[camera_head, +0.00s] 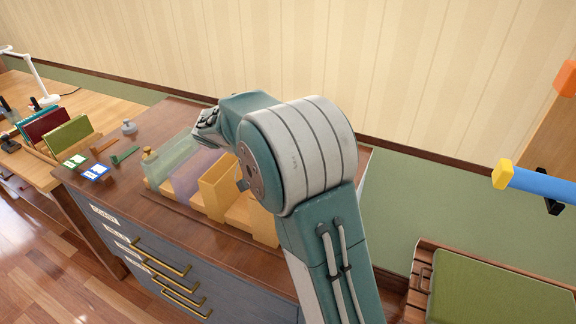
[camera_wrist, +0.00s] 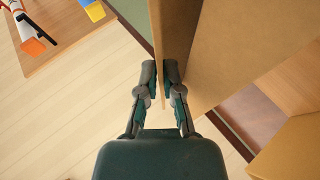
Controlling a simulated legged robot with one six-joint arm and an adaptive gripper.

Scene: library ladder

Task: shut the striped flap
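In the wrist view, my gripper (camera_wrist: 160,68) has its two dark fingers close together on either side of the thin edge of a flat brown panel (camera_wrist: 158,30). The fingers look closed on this edge, with the panel reaching down between them. I see no stripes on it, so I cannot tell whether it is the striped flap. A larger brown board (camera_wrist: 240,35) stands just to the right. In the head view my arm's large joint hides my gripper and what it touches. No striped flap shows clearly there.
A dark-topped cabinet (camera_head: 146,199) bears a yellow wooden box (camera_head: 218,187), a pale green block (camera_head: 170,160) and a purple block (camera_head: 196,170). A blue bar with a yellow end (camera_head: 504,173) juts in at right. A green-topped crate (camera_head: 500,290) stands at lower right.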

